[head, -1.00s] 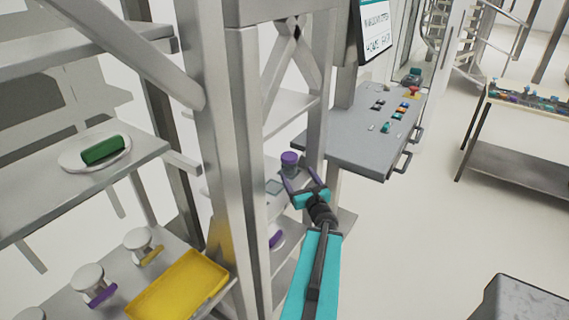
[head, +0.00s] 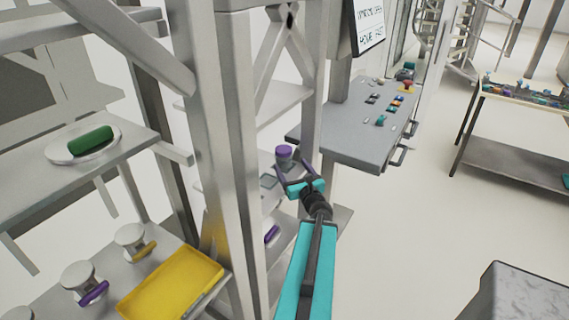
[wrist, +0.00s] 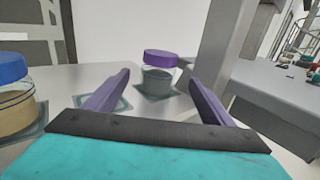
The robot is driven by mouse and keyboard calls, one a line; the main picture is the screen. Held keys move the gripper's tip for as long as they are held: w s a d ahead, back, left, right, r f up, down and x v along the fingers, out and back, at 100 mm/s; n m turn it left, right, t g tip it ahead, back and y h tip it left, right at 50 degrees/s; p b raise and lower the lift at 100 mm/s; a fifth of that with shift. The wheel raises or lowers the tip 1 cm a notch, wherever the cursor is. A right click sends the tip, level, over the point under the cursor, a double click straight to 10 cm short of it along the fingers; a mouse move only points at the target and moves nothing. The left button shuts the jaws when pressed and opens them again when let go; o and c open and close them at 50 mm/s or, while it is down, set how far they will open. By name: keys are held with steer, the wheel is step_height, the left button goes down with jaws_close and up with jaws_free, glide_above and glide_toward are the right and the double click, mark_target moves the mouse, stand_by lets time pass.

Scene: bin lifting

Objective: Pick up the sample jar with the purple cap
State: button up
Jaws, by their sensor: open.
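The sample jar with the purple cap (wrist: 160,72) stands upright on a dark square pad on a grey shelf. It is clear glass with dark grey contents. In the head view the jar (head: 284,155) is on a shelf behind the metal post. My gripper (head: 294,172) is open, and its purple fingers point at the jar. In the wrist view my gripper (wrist: 163,92) has the jar ahead and between the finger lines, slightly beyond the tips. I see no contact.
A blue-capped jar (wrist: 14,92) stands on the left of the same shelf, with an empty pad (wrist: 112,103) between. A metal post (head: 232,160) rises left of my arm. A grey console (head: 350,125) is to the right. A yellow tray (head: 172,285) lies lower left.

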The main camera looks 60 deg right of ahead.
mark_target(287, 160)
steer(key=shift+b+x, duration=0.9)
steer(key=shift+b, duration=1.55)
steer(key=shift+w+d+r+p, duration=0.15)
steer(key=shift+w+d+p, duration=0.15)
steer(key=shift+p, duration=0.05)
steer(key=shift+p+x, duration=0.65)
steer(key=shift+x, duration=1.8)
steer(key=shift+a, duration=0.1)
steer(key=shift+w, duration=0.1)
steer(key=shift+p+x, duration=1.05)
steer(key=shift+x, duration=0.55)
steer(key=shift+p+x, duration=0.3)
steer(key=shift+x, duration=0.7)
steer(key=shift+a, duration=0.1)
steer(key=c, duration=1.4)
